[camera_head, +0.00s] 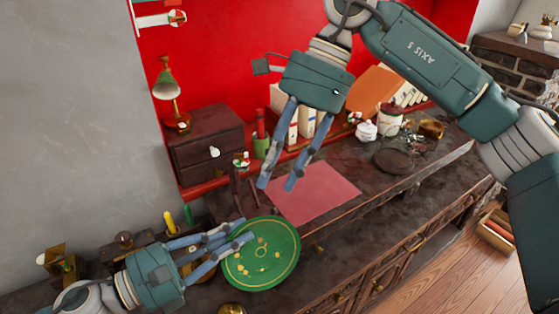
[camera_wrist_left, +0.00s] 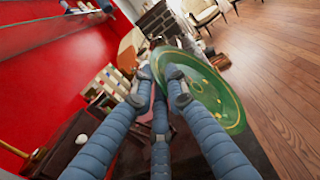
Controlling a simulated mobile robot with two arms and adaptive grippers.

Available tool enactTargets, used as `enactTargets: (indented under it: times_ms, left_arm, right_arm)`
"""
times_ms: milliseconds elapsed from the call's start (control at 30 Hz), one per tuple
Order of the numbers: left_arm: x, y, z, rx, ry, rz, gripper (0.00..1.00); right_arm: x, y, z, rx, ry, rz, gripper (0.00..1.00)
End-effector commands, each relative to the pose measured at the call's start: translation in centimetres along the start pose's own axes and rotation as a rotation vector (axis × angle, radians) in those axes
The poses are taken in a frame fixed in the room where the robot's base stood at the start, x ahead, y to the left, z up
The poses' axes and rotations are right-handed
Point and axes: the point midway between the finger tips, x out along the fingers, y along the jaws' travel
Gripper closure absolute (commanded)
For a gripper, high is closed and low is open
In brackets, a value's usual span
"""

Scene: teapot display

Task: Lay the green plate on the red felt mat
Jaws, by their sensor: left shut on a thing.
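The green plate (camera_head: 283,246), with yellow marks on its face, is at the lower middle of the head view. My left gripper (camera_head: 247,233) is shut on its upper left rim. In the left wrist view the plate (camera_wrist_left: 215,90) shows beyond the fingertips (camera_wrist_left: 160,85), seen at a slant. The red felt mat (camera_head: 318,193) lies bare on the dark wooden top, up and right of the plate. My right gripper (camera_head: 278,186) hangs above the mat's left side, with its fingertips apart and nothing between them.
A dark drawer box (camera_head: 206,143) and a green cup (camera_head: 261,148) stand behind the mat. A white lidded pot (camera_head: 366,131), a red-lidded jar (camera_head: 389,119) and a dark round dish (camera_head: 393,158) stand to the right. Small items crowd the lower left.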

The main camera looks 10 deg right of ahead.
Motion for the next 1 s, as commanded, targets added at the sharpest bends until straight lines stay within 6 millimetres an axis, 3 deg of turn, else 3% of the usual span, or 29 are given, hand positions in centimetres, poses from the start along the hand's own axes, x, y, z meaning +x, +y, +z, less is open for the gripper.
enactTargets:
  times_ms: [100, 233, 700, 1000]
  left_arm:
    - [0.0, 0.0, 0.1, 0.0, -0.001, 0.0, 1.0]
    - [0.0, 0.0, 0.1, 0.0, -0.001, 0.0, 1.0]
    - [0.0, 0.0, 0.1, 0.0, -0.001, 0.0, 1.0]
    - [0.0, 0.0, 0.1, 0.0, -0.001, 0.0, 1.0]
  right_arm:
    - [-0.7, -0.4, -0.2, -0.021, 0.069, -0.041, 0.66]
    - [0.2, -0.6, -0.4, -0.023, 0.083, -0.049, 0.66]
    - [8.6, -0.9, -1.0, -0.022, 0.078, -0.045, 0.66]
    - [10.9, -1.1, -1.1, -0.021, 0.076, -0.047, 0.66]
